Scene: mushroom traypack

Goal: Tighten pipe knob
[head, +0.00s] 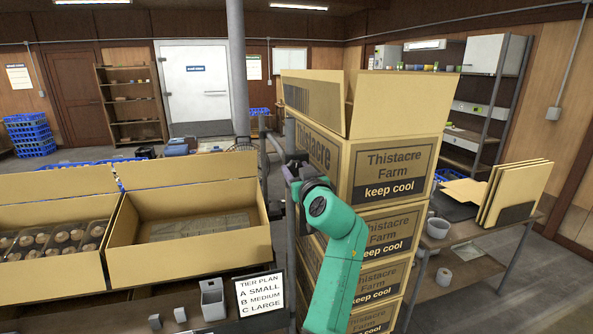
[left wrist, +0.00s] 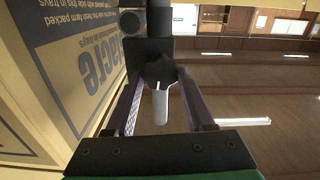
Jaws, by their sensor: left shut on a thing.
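A dark pipe knob (left wrist: 160,69) sits on a black clamp fitting (left wrist: 151,47) in the left wrist view, with a pale grey stub (left wrist: 160,106) pointing toward the camera. My left gripper (left wrist: 159,82) is shut on the knob, one finger on each side. In the head view my left gripper (head: 293,169) is at an upright grey pipe (head: 290,136), just left of the carton stack. The knob itself is hidden or too small to make out there. My right gripper is not in view.
Stacked Thistacre Farm cartons (head: 392,172) stand close to the right of the pipe, the top one open. An open carton (head: 190,255) is to the left, beside a carton with mushroom trays (head: 60,240). A tier plan sign (head: 262,294) stands below. A side table (head: 480,243) is at right.

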